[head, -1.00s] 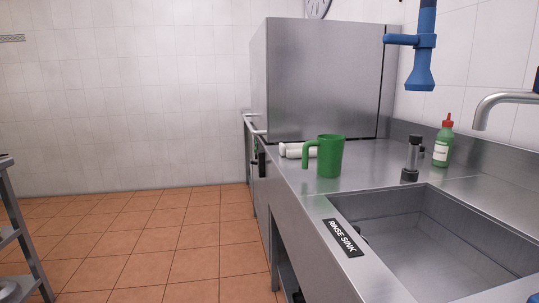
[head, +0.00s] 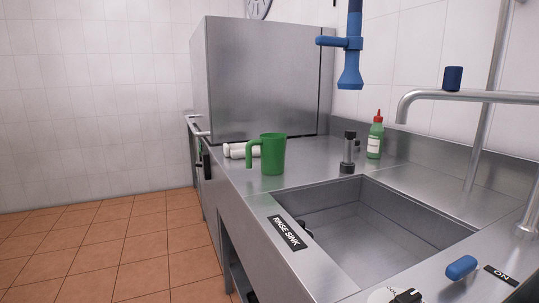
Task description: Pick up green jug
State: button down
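The green jug (head: 273,154) stands upright on the steel counter (head: 240,184), a little beyond the sink's far left corner. Its handle is on the left side and its top is open. Nothing touches it that I can see. My gripper does not show in the head view.
The rinse sink (head: 375,232) is in front of the jug. A dark-capped cylinder (head: 348,152) and a green bottle with red cap (head: 375,138) stand to its right. White rolls (head: 240,150) lie behind it. A blue sprayer (head: 349,65) hangs above. The tiled floor (head: 150,245) at left is clear.

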aim_at(272, 146)
jog(key=i+j, duration=0.1)
jog(key=j, duration=0.55)
jog(key=i+j, duration=0.15)
jog(key=j, duration=0.15)
jog(key=i+j, duration=0.4)
jog(key=i+j+u, duration=0.1)
jog(key=i+j, duration=0.3)
jog(key=i, duration=0.2)
jog(key=i+l, duration=0.65)
jog(key=l, duration=0.15)
